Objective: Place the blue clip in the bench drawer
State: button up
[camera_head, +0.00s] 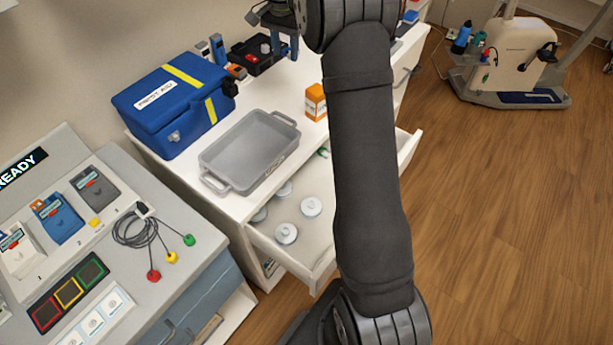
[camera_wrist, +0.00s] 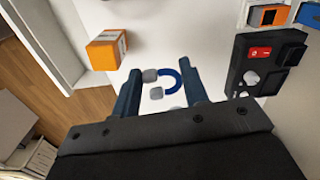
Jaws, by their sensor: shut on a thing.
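The blue clip (camera_wrist: 171,79) is a small blue U-shaped piece with grey pads at its ends. In the wrist view it lies between the two fingers of my gripper (camera_wrist: 162,90), which is shut on it. In the head view my gripper (camera_head: 286,47) hangs over the back of the white bench top, near the black tray; I cannot make out the clip there. The bench drawer (camera_head: 283,256) is pulled open below the bench top. Several round grey discs and a small green item lie in it, and my arm hides part of it.
A grey tray (camera_head: 240,160), a blue first aid box (camera_head: 172,108) and an orange box (camera_head: 315,102) stand on the bench top. A black tray (camera_head: 258,57) is by the gripper. A console with cables (camera_head: 110,240) is at left. Wooden floor is open at right.

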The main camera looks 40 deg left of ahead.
jog(key=s+d+f+m, duration=0.1)
jog(key=s+d, duration=0.1)
jog(key=d, duration=1.1)
jog(key=s+d, duration=0.3)
jog(key=d, duration=0.9)
jog(key=shift+w+a+f, duration=0.1)
jog(key=shift+w+f, duration=0.1)
jog(key=shift+f, duration=7.75)
jog(key=shift+w+a+f, duration=0.1)
jog(key=shift+w+f, duration=0.05)
jog(key=shift+f, duration=7.8)
jog(key=shift+f, duration=0.1)
jog(key=o, duration=0.9)
notch_tip(320, 180, up, 12)
jog(key=shift+r, duration=0.15)
